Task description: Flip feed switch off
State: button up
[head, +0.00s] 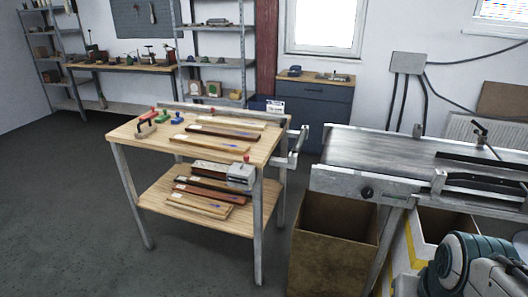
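I cannot tell for certain which part is the feed switch. A small grey box (241,177) with a red knob (246,158) on top is at the front right corner of the wooden workbench. A round black knob (367,192) is on the near side of the conveyor (345,183). Both are too small in the head view to read an on or off position. My gripper is not visible; a teal and grey rounded part at the bottom right looks like my arm.
The two-level wooden workbench (150,133) holds several long boards and clamps. An open brown bin (332,242) stands under the conveyor's left end, with a yellow-edged box (410,250) to its right. The dark floor (80,220) left of the workbench is clear.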

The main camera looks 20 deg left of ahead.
aim_at(246, 157)
jog(key=u, duration=0.6)
jog(key=i, duration=1)
jog(key=z, duration=0.45)
